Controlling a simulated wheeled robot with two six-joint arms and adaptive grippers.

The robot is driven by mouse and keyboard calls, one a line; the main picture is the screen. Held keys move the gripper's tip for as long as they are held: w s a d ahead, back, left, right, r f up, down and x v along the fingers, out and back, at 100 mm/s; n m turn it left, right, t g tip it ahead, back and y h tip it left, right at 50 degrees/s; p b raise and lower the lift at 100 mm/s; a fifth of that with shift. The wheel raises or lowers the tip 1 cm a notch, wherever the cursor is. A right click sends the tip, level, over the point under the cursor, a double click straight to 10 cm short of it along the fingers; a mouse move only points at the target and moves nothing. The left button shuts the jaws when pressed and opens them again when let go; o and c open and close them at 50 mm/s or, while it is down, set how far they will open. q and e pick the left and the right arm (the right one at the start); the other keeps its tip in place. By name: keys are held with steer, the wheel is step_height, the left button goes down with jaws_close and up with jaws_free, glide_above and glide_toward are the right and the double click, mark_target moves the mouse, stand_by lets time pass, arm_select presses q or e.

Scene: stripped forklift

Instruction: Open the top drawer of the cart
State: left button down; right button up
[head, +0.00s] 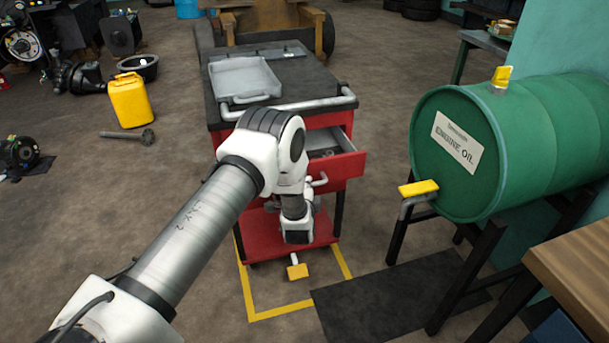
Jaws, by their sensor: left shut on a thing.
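The red cart (216,100) stands at the middle, with a dark top and a pale push bar (300,104) along its near edge. Its top drawer (343,166) is partly pulled out toward me, and its grey inside shows on the right. A pale handle (320,181) sits on the drawer front. My left gripper (312,195) is low in front of the drawer, shut at the handle. My own arm hides the left part of the drawer and most of the fingers, so the exact grip is hard to see. My right gripper is out of view.
A grey tray (243,78) lies on the cart top. A green engine oil barrel (452,180) on a dark stand is close on the right, above a black mat (400,300). A yellow jerrycan (130,100) stands at left. The floor before the cart is mostly clear.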

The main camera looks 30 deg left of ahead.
arm_select(q)
steer(key=s+d+p, duration=0.2)
steer(key=s+d, duration=0.4)
steer(key=d, duration=0.1)
steer(key=shift+s+d, duration=0.2)
steer(key=c, duration=1.2)
jaws_free()
steer(key=v, duration=1.2)
steer(key=shift+a, duration=0.1)
